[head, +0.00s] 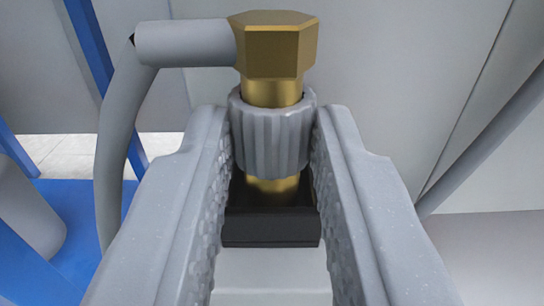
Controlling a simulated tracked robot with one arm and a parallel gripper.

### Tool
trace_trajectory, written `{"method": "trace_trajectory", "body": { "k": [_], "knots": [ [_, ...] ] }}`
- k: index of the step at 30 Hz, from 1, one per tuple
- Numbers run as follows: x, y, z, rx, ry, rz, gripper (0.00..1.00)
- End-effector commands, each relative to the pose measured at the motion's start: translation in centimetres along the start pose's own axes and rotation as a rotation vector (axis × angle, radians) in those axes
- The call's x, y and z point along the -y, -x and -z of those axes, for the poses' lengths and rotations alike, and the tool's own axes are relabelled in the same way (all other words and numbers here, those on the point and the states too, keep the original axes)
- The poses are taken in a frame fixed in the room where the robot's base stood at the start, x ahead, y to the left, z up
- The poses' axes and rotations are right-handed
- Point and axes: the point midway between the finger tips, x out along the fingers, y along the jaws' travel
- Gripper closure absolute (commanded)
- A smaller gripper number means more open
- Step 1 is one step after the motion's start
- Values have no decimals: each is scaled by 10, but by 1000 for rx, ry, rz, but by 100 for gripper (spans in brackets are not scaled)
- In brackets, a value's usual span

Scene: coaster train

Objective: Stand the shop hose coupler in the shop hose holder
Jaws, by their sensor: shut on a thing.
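The shop hose coupler (272,125) is a brass fitting with a hexagonal head and a grey ribbed collar, with a grey hose leaving its head to the left. It stands upright. My gripper (272,140) is shut on the ribbed collar, one finger on each side. The black block below the coupler, which looks like the shop hose holder (270,229), sits on a light grey surface. The coupler's lower brass end meets the top of this block. The fingers hide its sides, and I cannot tell how deep the coupler sits.
The grey hose (113,150) bends down at the left. Blue frame bars (90,50) and a blue surface (85,225) are at the left, with a grey cylinder (28,212) there. Grey panels (400,80) stand behind. A dark grey bar (490,135) slants at the right.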

Motion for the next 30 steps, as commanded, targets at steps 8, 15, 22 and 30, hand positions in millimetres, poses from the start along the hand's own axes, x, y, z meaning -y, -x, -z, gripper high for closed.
{"method": "trace_trajectory", "body": {
  "k": [8, 15, 22, 30],
  "knots": [
    [0, 0, 0, -1, 0, 0, 52],
    [0, 1, 0, 0, 0, 0, 52],
    [-2, 21, 1, 0, 0, -3, 52],
    [-2, 72, 0, 3, -3, -5, 52]
  ]
}}
